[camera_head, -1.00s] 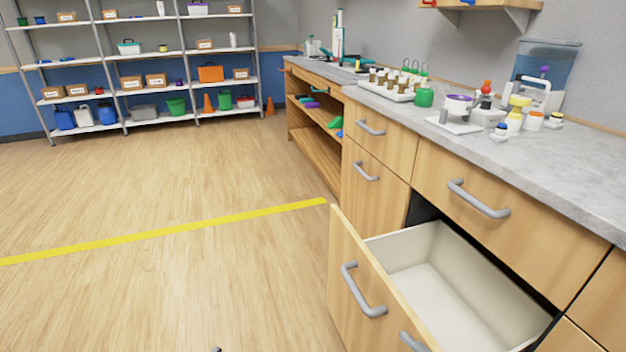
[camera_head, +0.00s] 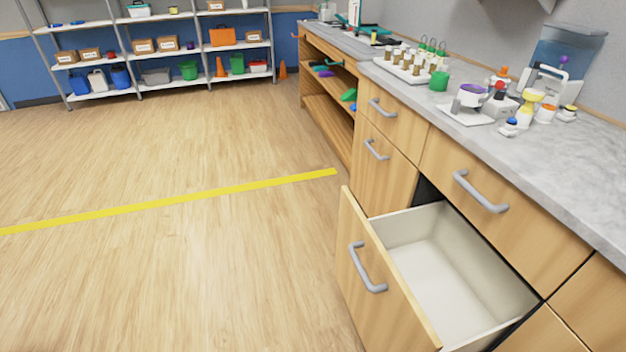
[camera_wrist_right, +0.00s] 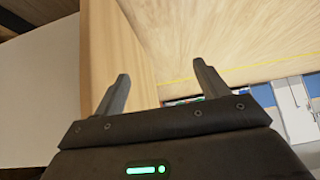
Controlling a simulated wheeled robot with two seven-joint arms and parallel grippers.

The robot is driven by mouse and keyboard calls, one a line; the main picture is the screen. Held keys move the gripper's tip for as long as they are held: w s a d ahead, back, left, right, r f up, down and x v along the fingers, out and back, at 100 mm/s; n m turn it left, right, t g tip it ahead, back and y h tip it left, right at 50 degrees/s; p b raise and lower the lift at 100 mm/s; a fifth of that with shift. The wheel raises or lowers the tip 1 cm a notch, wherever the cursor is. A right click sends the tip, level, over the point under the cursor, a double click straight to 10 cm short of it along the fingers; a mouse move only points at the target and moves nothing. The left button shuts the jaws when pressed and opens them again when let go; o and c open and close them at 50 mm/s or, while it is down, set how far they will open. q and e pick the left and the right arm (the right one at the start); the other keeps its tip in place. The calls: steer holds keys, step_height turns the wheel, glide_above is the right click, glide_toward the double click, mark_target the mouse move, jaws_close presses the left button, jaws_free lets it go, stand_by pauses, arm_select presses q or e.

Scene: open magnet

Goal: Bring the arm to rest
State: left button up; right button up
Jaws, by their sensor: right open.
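My right gripper (camera_wrist_right: 160,88) shows in the right wrist view with its two dark fingers spread apart and nothing between them. A wooden surface, light in colour, lies behind the left finger, and I cannot tell how far off it is. In the head view neither gripper shows. An open drawer (camera_head: 393,270) with a wooden front and a grey handle stands pulled out of the lab cabinet at the lower right. Its white inside (camera_head: 455,262) looks empty where it shows.
The grey countertop (camera_head: 560,170) holds a vial rack (camera_head: 408,68), a green cup (camera_head: 439,81), a scale (camera_head: 468,104) and several bottles. Shelving (camera_head: 150,55) stands at the back left. The wooden floor (camera_head: 170,270) is clear, crossed by a yellow line (camera_head: 180,201).

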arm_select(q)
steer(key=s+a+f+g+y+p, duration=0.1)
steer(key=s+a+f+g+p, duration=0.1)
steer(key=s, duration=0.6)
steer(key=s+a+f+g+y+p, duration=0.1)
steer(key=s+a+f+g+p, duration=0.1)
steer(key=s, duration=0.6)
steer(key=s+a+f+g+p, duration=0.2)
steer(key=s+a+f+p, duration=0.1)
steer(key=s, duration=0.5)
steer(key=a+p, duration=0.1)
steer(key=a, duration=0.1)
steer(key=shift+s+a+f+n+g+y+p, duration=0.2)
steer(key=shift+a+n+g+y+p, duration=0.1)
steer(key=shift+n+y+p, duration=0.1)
arm_select(e)
steer(key=s+d+f+g+h, duration=0.1)
steer(key=s+d+f+g, duration=0.1)
steer(key=s, duration=0.6)
steer(key=s+d+f+g+h, duration=0.1)
steer(key=s+d+f+g, duration=0.1)
steer(key=s+d, duration=0.3)
steer(key=s+d+f+g, duration=0.2)
steer(key=s+d+f, duration=0.1)
steer(key=s, duration=0.8)
steer(key=shift+s+d+f+m+g+h, duration=0.2)
steer(key=shift+d+m+g+h, duration=0.1)
steer(key=shift+d+m+h, duration=0.15)
steer(key=shift+w, duration=0.1)
